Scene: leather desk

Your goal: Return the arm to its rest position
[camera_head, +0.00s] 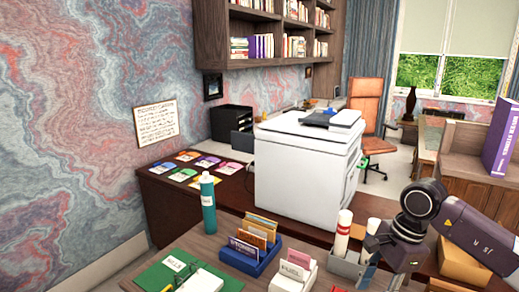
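My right arm comes in from the right edge, with a dark joint and a purple-grey link. The dark end of it, where my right gripper (385,245) seems to be, hangs over the front desk beside the grey holder. Its fingers are too small and dark to tell whether they are open or shut, and I see nothing clearly held. My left arm and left gripper are not in view.
The front desk holds a green binder (170,272), a teal bottle (208,208), a blue card box (240,262), a white card box (288,283) and a grey holder (345,266) with a red-and-white tube. A white printer (300,175) stands behind. A cardboard box (462,262) sits near my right arm.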

